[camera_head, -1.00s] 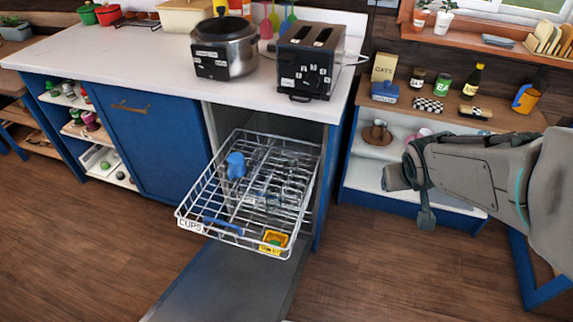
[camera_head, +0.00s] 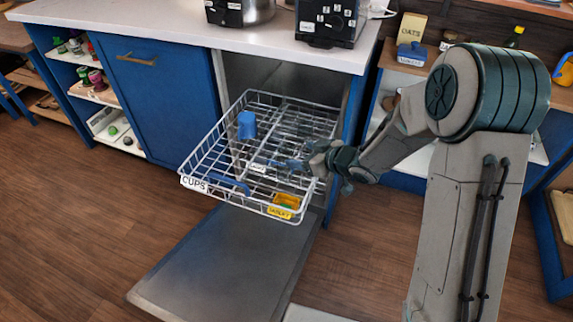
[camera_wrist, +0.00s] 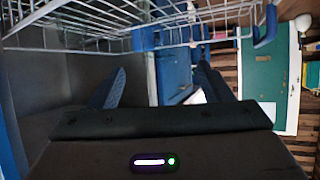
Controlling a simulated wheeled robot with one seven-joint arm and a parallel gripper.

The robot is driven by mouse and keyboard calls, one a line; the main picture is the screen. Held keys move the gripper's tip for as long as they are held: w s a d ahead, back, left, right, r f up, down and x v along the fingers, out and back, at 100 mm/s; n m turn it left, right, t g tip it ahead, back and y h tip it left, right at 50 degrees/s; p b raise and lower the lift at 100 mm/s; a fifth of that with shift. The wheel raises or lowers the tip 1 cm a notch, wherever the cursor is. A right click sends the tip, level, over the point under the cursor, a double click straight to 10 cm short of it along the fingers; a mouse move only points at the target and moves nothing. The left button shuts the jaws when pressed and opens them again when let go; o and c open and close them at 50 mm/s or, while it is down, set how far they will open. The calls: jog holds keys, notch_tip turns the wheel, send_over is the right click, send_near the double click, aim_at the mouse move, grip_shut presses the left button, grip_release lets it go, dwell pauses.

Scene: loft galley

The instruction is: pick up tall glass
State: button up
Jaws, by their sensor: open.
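I cannot clearly make out a tall glass in the views now; clear glassware may be lost among the wires of the pulled-out dishwasher rack (camera_head: 205,152). My gripper (camera_head: 284,164) is over or in the right half of the rack, with its fingers pointing left. In the wrist view my gripper (camera_wrist: 160,84) shows two dark blue fingers spread apart with no object visible between them. Rack wires cross the top of that view. My forearm and gripper hide part of the rack's right side.
A blue cup (camera_head: 246,125) stands at the rack's left. A yellow basket (camera_head: 287,201) and a blue handle (camera_head: 229,184) are at its front. The open dishwasher door (camera_head: 225,265) lies below. The white counter (camera_head: 190,38) overhangs behind. Floor at left is clear.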

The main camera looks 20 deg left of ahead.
aim_at(282, 151)
jog(key=b+x, duration=0.2)
jog(key=x, duration=0.8)
jog(key=c, duration=1.2)
